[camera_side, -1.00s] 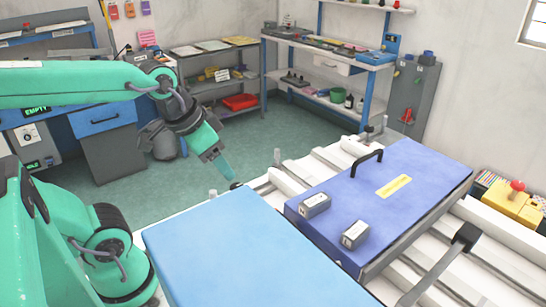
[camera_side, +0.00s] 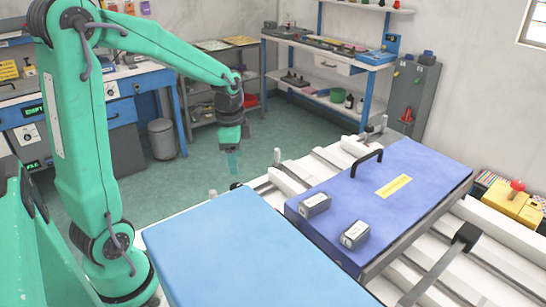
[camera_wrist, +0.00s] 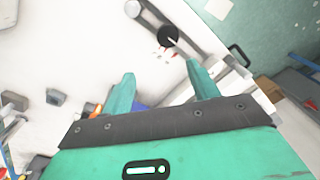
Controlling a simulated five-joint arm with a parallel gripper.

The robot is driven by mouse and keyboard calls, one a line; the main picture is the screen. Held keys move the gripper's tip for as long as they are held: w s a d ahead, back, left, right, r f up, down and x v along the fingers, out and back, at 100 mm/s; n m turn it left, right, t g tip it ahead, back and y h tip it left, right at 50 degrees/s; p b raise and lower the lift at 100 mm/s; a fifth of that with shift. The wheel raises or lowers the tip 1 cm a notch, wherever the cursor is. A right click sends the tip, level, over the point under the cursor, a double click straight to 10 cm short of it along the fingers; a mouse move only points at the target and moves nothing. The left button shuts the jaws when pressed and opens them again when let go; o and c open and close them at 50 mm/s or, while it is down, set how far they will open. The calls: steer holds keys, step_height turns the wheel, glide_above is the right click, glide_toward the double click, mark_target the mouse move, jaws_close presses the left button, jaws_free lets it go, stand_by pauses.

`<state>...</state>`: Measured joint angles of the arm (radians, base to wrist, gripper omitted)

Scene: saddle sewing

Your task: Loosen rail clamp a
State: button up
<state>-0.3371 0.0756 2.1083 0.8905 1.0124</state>
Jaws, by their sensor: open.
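No label shows which clamp is rail clamp a. A dark round knob (camera_side: 236,186) sits at the left end of the white rails in the side view, behind the light-blue panel. A black clamp head with a grey bar (camera_side: 466,237) stands at the front right. My gripper (camera_side: 234,162) points down above the dark knob, apart from it, empty. In the wrist view my gripper (camera_wrist: 163,82) has its two teal fingers spread. A black disc (camera_wrist: 168,36) on a grey bar lies beyond the fingertips; it looks like the same knob.
A light-blue panel (camera_side: 245,245) fills the front middle. A blue-purple case (camera_side: 400,180) with a black handle and two small grey boxes lies across the white rails (camera_side: 330,160). Small upright posts (camera_side: 277,157) stand along the rails. Shelves and benches stand well back.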

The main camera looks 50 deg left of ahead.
steer(key=shift+m+g, duration=0.4)
steer(key=shift+m, duration=0.2)
steer(key=a+f, duration=0.1)
steer(key=w+a+f, duration=0.1)
steer(key=f, duration=0.1)
steer(key=shift+a, duration=0.3)
steer(key=shift+f, duration=0.1)
steer(key=shift+f, duration=3.85)
steer(key=c, duration=1)
